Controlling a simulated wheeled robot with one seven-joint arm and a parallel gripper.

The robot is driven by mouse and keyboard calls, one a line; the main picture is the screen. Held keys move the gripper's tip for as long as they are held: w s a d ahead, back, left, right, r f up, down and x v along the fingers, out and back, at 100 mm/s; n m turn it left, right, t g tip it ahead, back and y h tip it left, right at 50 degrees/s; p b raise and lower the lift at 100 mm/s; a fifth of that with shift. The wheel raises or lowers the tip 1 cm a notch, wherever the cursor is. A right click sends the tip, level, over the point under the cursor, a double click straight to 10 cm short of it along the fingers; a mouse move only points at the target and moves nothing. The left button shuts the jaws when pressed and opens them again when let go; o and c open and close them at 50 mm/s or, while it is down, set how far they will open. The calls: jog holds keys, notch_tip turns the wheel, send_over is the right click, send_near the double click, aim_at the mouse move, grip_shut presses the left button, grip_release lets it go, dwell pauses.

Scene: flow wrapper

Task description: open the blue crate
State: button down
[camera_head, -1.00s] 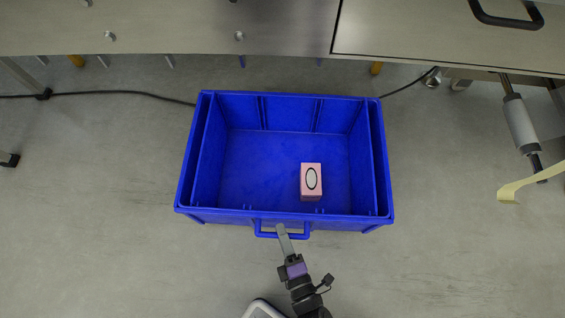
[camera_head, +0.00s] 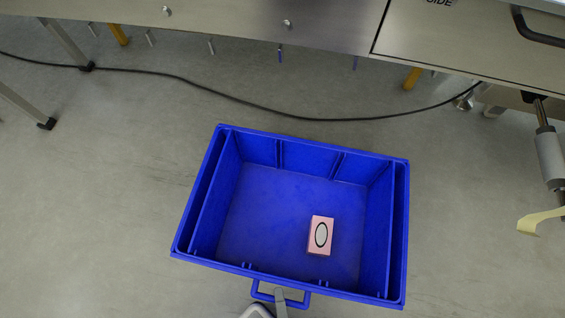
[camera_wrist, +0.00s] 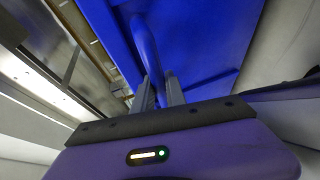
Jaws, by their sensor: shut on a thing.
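The blue crate (camera_head: 300,274) stands on the floor with its top open. A pink box with a white oval (camera_head: 320,236) lies inside it, right of the middle. The crate's handle (camera_head: 262,293) sticks out from its near side. My gripper (camera_head: 281,296) is at this handle, at the lower edge of the head view. In the wrist view, the fingers of my gripper (camera_wrist: 160,92) are shut on the blue handle (camera_wrist: 152,55), with the crate wall (camera_wrist: 215,35) behind it. The fingertips are partly hidden at the handle.
A steel machine (camera_head: 250,20) runs along the top, with legs reaching the floor. A black cable (camera_head: 300,118) lies between it and the crate. A grey roller (camera_head: 549,155) and a pale strip (camera_head: 540,218) are at the right. Floor left of the crate is clear.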

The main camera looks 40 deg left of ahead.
jog(key=shift+s+d+f, duration=0.1)
jog(key=shift+s+d, duration=0.6)
jog(key=shift+s, duration=0.35)
jog(key=shift+s+d, duration=0.7)
jog(key=shift+s, duration=0.3)
jog(key=c, duration=1.4)
grip_release()
jog(key=shift+o, duration=0.2)
jog(key=shift+a, duration=0.1)
jog(key=shift+s, duration=0.1)
jog(key=p+v, duration=0.1)
jog(key=v, duration=0.6)
jog(key=shift+s+d, duration=0.2)
jog(key=shift+d, duration=0.1)
